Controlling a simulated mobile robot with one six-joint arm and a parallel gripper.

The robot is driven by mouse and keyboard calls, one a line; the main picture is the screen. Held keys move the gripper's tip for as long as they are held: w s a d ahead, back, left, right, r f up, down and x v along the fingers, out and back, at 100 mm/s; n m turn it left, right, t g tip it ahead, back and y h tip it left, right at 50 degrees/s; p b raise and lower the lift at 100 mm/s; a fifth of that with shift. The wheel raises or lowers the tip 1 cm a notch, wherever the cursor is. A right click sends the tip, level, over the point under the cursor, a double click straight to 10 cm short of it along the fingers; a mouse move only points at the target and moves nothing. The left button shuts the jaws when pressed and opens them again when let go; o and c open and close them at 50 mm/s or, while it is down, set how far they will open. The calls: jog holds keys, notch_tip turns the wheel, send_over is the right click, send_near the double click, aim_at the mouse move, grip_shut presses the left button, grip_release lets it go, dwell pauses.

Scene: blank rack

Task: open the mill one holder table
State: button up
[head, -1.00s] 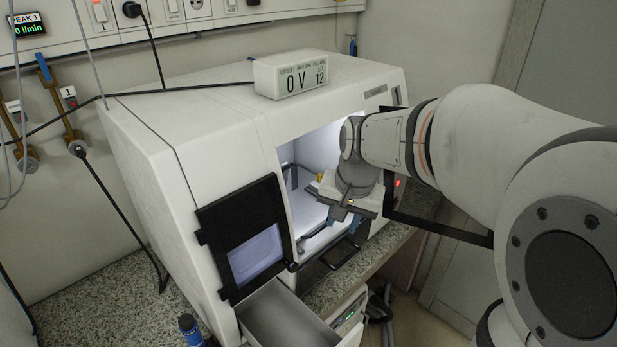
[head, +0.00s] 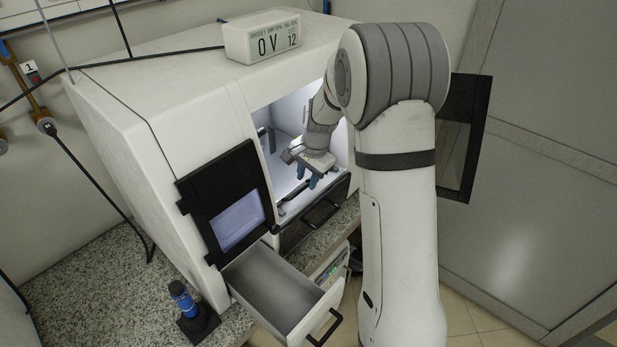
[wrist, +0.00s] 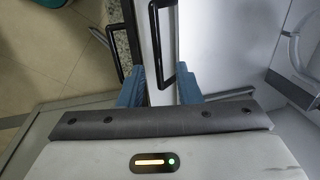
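The mill is a white machine (head: 150,110) with its lit chamber standing open. A black bar handle (head: 291,202) shows low inside the chamber opening, on what looks like the edge of the holder table. The same handle shows in the wrist view (wrist: 155,45), with its lower end near the gap between my fingers. My gripper (head: 306,180) is inside the chamber opening, pointing down, with blue fingers. In the wrist view the fingers (wrist: 160,88) are apart. I cannot tell whether they touch the handle or how deep it lies.
A closed dark drawer front with a handle (head: 322,213) is just below the opening. An open grey drawer (head: 275,287) juts out at lower left. A blue-topped item (head: 183,298) stands on the counter.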

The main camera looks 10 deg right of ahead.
jog(key=shift+w+a+f, duration=0.1)
jog(key=shift+f, duration=0.65)
jog(key=shift+c, duration=0.5)
grip_shut()
